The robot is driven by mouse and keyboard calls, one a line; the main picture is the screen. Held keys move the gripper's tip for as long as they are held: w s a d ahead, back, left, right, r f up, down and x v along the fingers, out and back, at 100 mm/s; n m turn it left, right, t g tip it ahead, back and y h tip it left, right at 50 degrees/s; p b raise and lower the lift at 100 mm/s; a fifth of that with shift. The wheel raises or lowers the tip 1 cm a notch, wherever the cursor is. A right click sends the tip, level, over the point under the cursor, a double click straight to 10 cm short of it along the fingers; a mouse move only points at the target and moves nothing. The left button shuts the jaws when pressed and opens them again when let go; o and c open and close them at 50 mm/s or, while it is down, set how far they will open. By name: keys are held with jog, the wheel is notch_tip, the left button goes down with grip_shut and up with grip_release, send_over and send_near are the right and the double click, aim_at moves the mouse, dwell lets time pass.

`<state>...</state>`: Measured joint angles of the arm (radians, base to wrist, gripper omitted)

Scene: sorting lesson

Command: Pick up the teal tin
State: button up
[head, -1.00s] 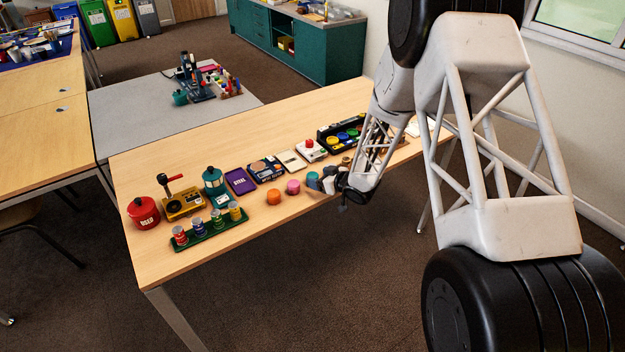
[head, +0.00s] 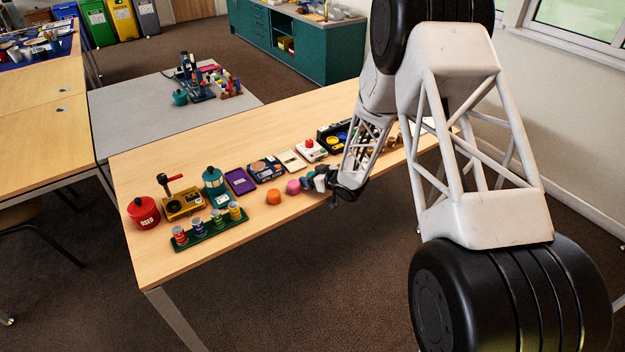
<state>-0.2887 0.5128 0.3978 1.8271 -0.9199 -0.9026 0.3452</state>
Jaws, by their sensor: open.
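The teal tin (head: 308,183) stands in the row of small tins near the front edge of the wooden table, just right of the pink tin (head: 293,187). It is small here and partly covered by my gripper. My gripper (head: 324,188) is low over the table at the right end of this row. It is open, with its fingers pointing left toward the teal tin. A whitish tin (head: 320,184) shows close to the fingers. I cannot tell whether the fingers touch either tin.
An orange tin (head: 273,197) stands left of the pink one. A green rack (head: 205,238) with several small cans, a red pot (head: 144,213) and a teal lantern (head: 213,181) stand farther left. A purple box (head: 240,181) and other flat items lie behind. The front strip beside the rack is clear.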

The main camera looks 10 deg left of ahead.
jog(key=c, duration=1)
jog(key=shift+o, duration=0.2)
jog(key=shift+r, duration=0.15)
jog(key=shift+r, duration=1.75)
jog(key=s+d, duration=0.3)
jog(key=s, duration=0.4)
jog(key=s+d+r, duration=0.1)
jog(key=s+d, duration=0.2)
jog(key=s, duration=0.4)
jog(key=shift+s+d+r, duration=0.15)
jog(key=shift+s, duration=0.2)
